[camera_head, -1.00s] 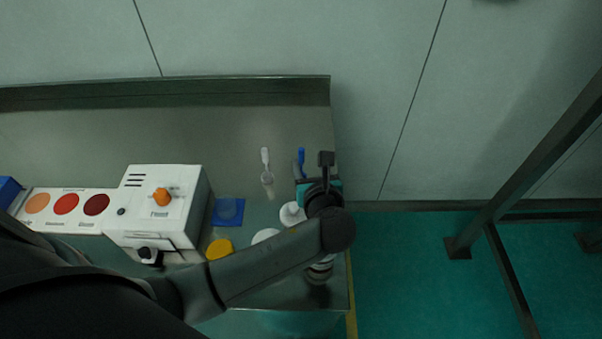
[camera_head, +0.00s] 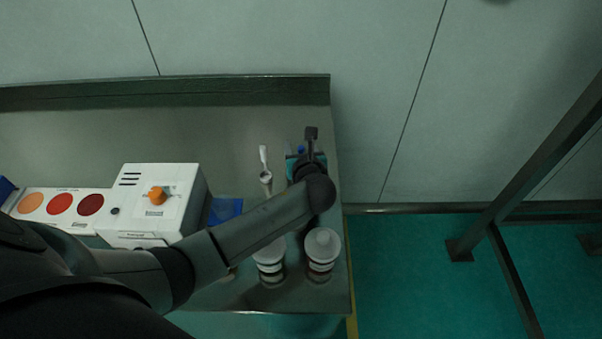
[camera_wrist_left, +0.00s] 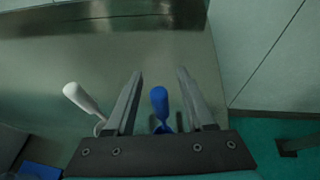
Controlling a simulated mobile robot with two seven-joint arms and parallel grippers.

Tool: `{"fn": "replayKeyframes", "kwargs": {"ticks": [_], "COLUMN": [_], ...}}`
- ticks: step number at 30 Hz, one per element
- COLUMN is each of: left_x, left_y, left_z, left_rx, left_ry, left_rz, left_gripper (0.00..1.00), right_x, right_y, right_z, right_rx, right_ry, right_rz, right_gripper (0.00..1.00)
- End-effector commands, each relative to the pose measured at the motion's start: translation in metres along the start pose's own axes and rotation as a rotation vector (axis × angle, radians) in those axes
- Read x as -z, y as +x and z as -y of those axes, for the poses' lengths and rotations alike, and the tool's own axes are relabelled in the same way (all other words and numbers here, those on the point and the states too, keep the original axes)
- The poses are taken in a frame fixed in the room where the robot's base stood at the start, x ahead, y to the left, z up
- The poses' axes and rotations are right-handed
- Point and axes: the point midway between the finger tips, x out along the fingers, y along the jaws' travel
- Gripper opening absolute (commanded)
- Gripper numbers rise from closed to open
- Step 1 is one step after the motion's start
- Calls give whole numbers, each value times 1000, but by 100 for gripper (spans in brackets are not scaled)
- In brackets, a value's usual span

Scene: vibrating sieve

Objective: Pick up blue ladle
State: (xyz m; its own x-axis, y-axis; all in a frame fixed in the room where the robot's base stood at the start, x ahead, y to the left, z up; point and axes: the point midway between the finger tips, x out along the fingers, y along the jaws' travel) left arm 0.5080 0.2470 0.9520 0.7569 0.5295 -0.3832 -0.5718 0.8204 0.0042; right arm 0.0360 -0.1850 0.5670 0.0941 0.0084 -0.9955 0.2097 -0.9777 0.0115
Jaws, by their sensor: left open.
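The blue ladle (camera_wrist_left: 160,103) shows in the left wrist view between the two fingers of my left gripper (camera_wrist_left: 158,82). Its handle points away from the gripper, and its bowl end is partly hidden by the gripper body. The fingers are open, with a gap on both sides of the handle. In the head view my left gripper (camera_head: 303,152) covers most of the ladle, and only a bit of blue (camera_head: 301,150) shows. My right gripper is not in view.
White-lidded jars (camera_head: 322,245) stand near the table's front right. The metal table (camera_head: 225,130) ends just right of the gripper.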

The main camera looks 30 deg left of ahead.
Motion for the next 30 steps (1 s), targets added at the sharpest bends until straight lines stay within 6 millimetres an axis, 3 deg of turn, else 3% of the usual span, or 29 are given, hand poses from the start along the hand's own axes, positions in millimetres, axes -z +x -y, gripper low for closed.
{"fn": "replayKeyframes", "kwargs": {"ticks": [2,16,30], "left_x": [0,0,0], "left_y": [0,0,-1], "left_z": [0,0,0], "left_rx": [0,-1,-1], "left_ry": [0,0,0], "left_rz": [0,0,-1], "left_gripper": [52,0,0], "right_x": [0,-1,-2], "right_y": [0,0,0], "right_z": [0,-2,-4], "right_rx": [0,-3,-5], "right_ry": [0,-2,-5], "right_rz": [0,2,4], "right_gripper": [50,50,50]}}
